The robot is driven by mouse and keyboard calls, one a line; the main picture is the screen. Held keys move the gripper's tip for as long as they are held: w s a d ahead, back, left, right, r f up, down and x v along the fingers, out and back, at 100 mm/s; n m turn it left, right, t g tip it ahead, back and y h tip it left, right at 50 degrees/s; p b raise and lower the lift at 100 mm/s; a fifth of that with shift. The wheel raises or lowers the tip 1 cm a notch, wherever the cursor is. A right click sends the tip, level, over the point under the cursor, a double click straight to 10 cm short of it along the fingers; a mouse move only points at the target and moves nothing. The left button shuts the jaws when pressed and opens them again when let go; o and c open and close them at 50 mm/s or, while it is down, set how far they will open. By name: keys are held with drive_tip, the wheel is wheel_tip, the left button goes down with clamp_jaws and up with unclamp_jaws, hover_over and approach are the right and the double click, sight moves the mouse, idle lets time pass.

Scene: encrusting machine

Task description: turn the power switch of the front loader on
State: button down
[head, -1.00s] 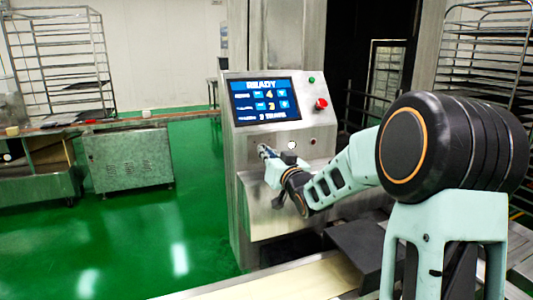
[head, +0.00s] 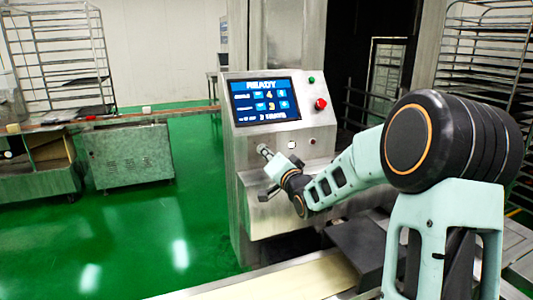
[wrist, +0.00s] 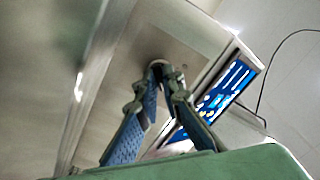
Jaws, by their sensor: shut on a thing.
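The front loader's panel (head: 285,160) is a grey metal face with a lit screen (head: 264,100) reading READY. The power switch (wrist: 157,63) is a small dark round knob on this face in the wrist view, mostly covered by my fingertips. My gripper (head: 264,151) reaches the lower left of the panel below the screen in the head view. In the wrist view its two fingers (wrist: 164,74) come together at the switch, shut on it. The switch's exact angle is hidden.
A red button (head: 321,104) and a green button (head: 311,80) sit right of the screen. A small white square (head: 292,145) is right of my gripper. A metal ledge (head: 270,215) juts out below. A pale conveyor belt (head: 280,281) runs in front.

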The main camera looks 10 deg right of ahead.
idle(0.4)
drive_tip(key=c, duration=2.1)
unclamp_jaws()
drive_tip(key=s, duration=0.4)
drive_tip(key=s+d, duration=0.1)
drive_tip(key=s, duration=0.3)
drive_tip(key=s+d, duration=0.1)
drive_tip(key=s, duration=0.3)
drive_tip(key=shift+d, duration=0.2)
drive_tip(key=shift+w, duration=0.1)
